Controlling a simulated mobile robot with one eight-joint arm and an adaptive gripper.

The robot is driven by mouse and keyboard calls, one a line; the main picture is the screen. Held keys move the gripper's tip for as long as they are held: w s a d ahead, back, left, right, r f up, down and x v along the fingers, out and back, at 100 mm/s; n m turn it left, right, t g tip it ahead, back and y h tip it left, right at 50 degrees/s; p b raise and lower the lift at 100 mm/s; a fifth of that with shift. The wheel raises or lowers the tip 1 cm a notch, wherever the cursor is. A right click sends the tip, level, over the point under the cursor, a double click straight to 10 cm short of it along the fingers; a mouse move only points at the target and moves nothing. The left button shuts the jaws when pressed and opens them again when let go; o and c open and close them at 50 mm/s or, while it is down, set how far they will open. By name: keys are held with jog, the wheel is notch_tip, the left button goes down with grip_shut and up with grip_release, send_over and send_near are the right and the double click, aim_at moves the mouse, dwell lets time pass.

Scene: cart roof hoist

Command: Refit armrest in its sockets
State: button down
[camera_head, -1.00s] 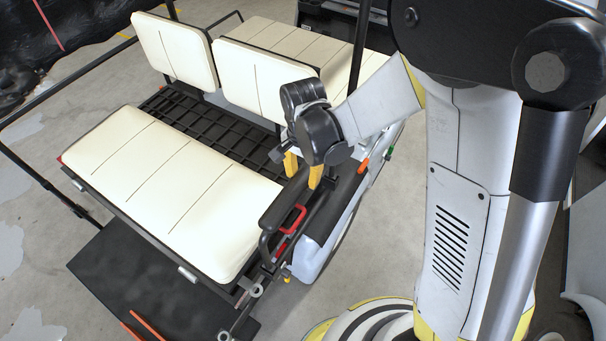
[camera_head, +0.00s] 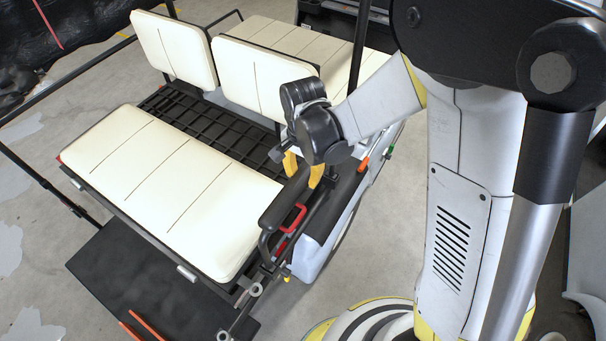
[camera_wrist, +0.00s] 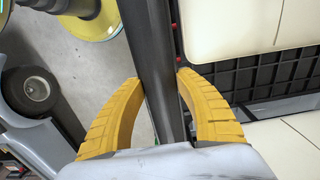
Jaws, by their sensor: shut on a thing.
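The armrest (camera_head: 283,207) is a dark padded bar beside the right end of the cream seat (camera_head: 165,190). It also shows in the wrist view as a dark bar (camera_wrist: 157,60) running between the fingers. My gripper (camera_head: 303,170) has yellow fingers and is shut on the armrest from above. In the wrist view my gripper (camera_wrist: 163,88) has one finger on each side of the bar. A red handle-like part (camera_head: 296,217) shows below the armrest. Whether the armrest's ends sit in their sockets cannot be told.
Cream backrests (camera_head: 255,78) stand behind the seat, with a black grid deck (camera_head: 205,118) between. Thin black posts and rails frame the cart. A black footboard (camera_head: 140,290) lies at the front. Orange (camera_head: 363,165) and green clips are on the cart's right side.

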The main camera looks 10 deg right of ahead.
jog(key=c, duration=0.8)
grip_release()
notch_tip(320, 180, up, 12)
jog(key=shift+d, duration=0.1)
jog(key=s+d+n+t+b, duration=0.2)
jog(key=s+d, duration=0.1)
jog(key=d, duration=0.1)
jog(key=s+d+r+n+t+b, duration=0.1)
jog(key=s+d+n+t+b, duration=0.1)
jog(key=s+d+n, duration=0.1)
jog(key=s+d+n+t+b, duration=0.1)
jog(key=s+d+n+t, duration=0.1)
jog(key=d, duration=0.4)
jog(key=shift+s+d+r+n+t+b, duration=0.1)
jog(key=shift+s+t+b, duration=0.1)
jog(key=shift+s, duration=0.25)
jog(key=shift+s+r+n+t+b, duration=0.1)
jog(key=shift+s+t, duration=0.1)
jog(key=shift+s, duration=0.3)
jog(key=shift+s+d+r+n+t+b, duration=0.1)
jog(key=shift+s+t, duration=0.1)
jog(key=shift+s, duration=0.25)
